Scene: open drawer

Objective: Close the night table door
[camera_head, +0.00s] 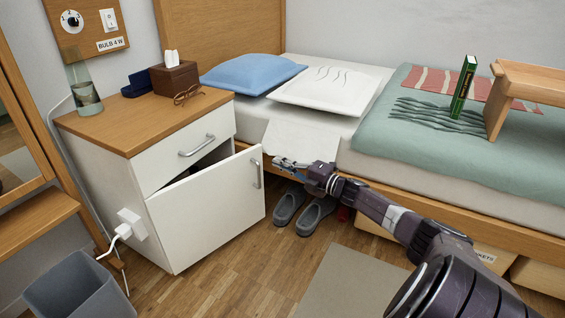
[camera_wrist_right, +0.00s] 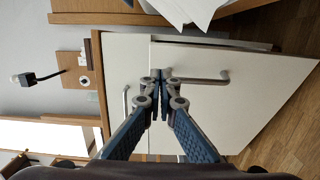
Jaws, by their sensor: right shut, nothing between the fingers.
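The white night table (camera_head: 107,190) with a wooden top stands at the left in the head view. Its white door (camera_head: 207,207) is partly open, with a dark gap along its top edge. The door's metal handle (camera_head: 257,173) is near its right edge. My right gripper (camera_head: 279,162) is shut and empty, just right of the handle in the head view. In the right wrist view the shut fingertips (camera_wrist_right: 160,76) appear in front of the door (camera_wrist_right: 225,105), by the handle (camera_wrist_right: 205,78); I cannot tell whether they touch. My left gripper is not in view.
A drawer (camera_head: 185,154) sits above the door. The bed (camera_head: 460,205) is at the right, with grey shoes (camera_head: 315,215) on the floor beside it. A grey bin (camera_head: 78,288) and a plugged-in white cable (camera_head: 122,230) are at the left. Floor before the door is clear.

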